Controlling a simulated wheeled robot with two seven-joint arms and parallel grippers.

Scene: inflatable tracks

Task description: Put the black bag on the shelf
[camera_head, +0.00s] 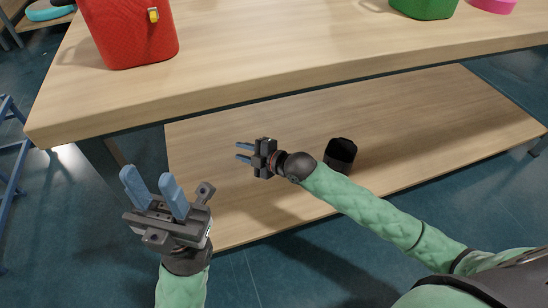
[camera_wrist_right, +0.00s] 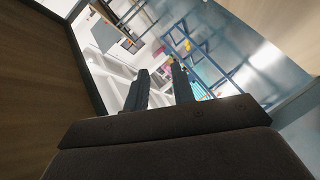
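A small black object that looks like the black bag (camera_head: 340,152) stands on the lower shelf (camera_head: 420,120) of the wooden table, just behind my right forearm, which hides part of its base. My right gripper (camera_head: 243,152) is over the lower shelf, to the left of the bag and pointing left. Its blue fingers are apart and nothing is between them; the right wrist view also shows the fingers (camera_wrist_right: 163,88) apart and empty. My left gripper (camera_head: 150,188) is open and empty, in front of the table's left end and apart from it.
The tabletop (camera_head: 270,55) overhangs the lower shelf. On it are a red bag (camera_head: 130,35) with a yellow clasp, a green container (camera_head: 424,8) and a pink item (camera_head: 492,5). A blue frame (camera_head: 12,160) stands at the left. The lower shelf is otherwise bare.

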